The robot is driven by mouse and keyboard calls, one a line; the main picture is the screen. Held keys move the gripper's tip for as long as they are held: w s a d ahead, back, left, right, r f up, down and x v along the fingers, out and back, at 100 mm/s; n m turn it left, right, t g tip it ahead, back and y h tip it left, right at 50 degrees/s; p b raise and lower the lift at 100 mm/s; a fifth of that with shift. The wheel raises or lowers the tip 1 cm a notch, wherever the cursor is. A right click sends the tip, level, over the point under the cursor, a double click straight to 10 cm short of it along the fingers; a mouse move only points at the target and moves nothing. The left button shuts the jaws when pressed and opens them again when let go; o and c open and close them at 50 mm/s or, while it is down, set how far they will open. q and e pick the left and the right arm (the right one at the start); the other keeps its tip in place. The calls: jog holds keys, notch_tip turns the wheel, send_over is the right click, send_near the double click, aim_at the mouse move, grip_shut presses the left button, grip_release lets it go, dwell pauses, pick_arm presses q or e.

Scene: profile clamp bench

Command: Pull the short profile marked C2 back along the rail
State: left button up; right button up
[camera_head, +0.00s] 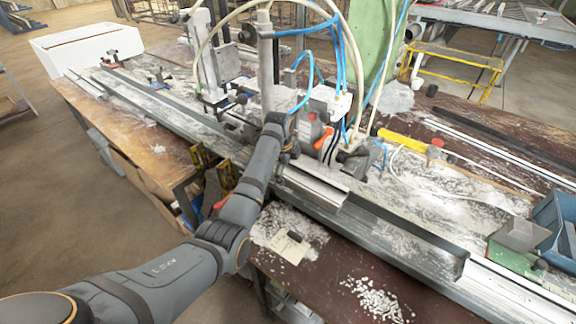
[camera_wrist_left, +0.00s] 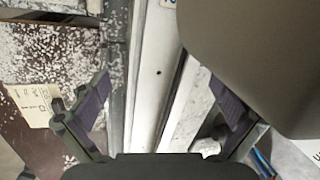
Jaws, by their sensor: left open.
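A short silvery profile (camera_head: 316,184) lies along the rail (camera_head: 400,232), just right of my left wrist in the head view. In the left wrist view the pale profile (camera_wrist_left: 150,82) runs up the middle; part of a label (camera_wrist_left: 168,3) shows at the top edge, its mark unreadable. My left gripper (camera_wrist_left: 155,76) is open, with one purple-padded finger on each side of the profile. I cannot tell whether the fingers touch it. In the head view my wrist hides the fingertips. My right gripper is not in view.
The clamp station with blue hoses (camera_head: 340,98) stands close behind my wrist. A paper card (camera_head: 290,246) and white chips (camera_head: 375,300) lie on the front bench. A green block (camera_head: 512,258) and a blue bin (camera_head: 556,222) stand at the right. A grey housing (camera_wrist_left: 255,60) fills the wrist view's upper right.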

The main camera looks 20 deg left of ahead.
pick_arm(q)
jog(key=c, duration=1.5)
jog(key=o, duration=1.5)
jog(key=v, duration=1.2)
